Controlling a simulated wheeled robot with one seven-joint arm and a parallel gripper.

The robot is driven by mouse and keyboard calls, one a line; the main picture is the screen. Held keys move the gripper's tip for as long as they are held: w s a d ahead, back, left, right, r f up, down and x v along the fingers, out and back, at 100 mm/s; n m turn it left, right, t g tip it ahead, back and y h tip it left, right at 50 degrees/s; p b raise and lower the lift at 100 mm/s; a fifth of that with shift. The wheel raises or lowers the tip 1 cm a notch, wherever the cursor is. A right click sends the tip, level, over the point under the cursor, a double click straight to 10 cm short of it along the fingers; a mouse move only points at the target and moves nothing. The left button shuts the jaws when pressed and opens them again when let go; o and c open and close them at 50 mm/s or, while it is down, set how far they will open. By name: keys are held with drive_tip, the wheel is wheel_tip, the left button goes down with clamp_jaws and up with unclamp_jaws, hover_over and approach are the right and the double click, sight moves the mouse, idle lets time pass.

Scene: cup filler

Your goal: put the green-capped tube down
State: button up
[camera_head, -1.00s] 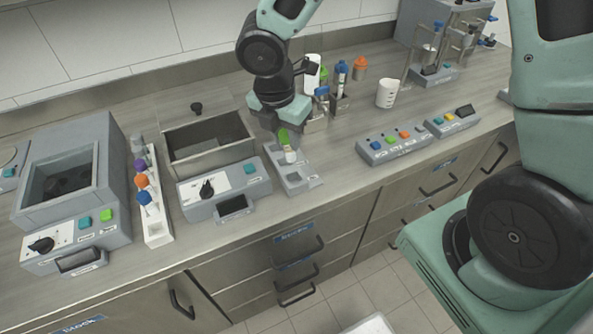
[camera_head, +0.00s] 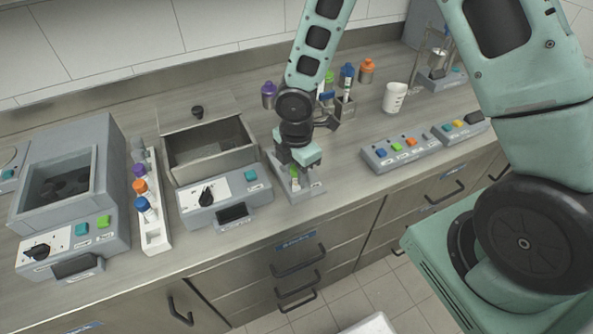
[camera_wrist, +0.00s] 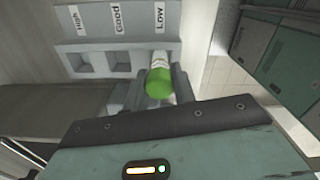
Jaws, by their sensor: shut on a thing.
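The green-capped tube is between my gripper's fingers; its green cap (camera_wrist: 160,82) faces the wrist camera, with a short white part showing beyond it. My gripper (camera_head: 296,176) is shut on the tube, low over the grey sorting tray (camera_head: 310,191). The tray also shows in the wrist view (camera_wrist: 90,41), with slots labelled High, Good and Low. The tube lines up with the slot at the Low label. The cap and fingers hide that slot, so I cannot tell whether the tube's end is inside it.
A grey box with a dial (camera_head: 224,199) stands close left of the tray. A button panel (camera_head: 400,150) is to the right. Behind are a purple-capped bottle (camera_head: 268,96), an orange-capped bottle (camera_head: 366,71) and a white beaker (camera_head: 395,98). A white tube rack (camera_head: 155,236) stands further left.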

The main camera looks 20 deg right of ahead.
drive_tip(key=shift+f, duration=0.2)
drive_tip(key=shift+f, duration=0.1)
drive_tip(key=o, duration=1)
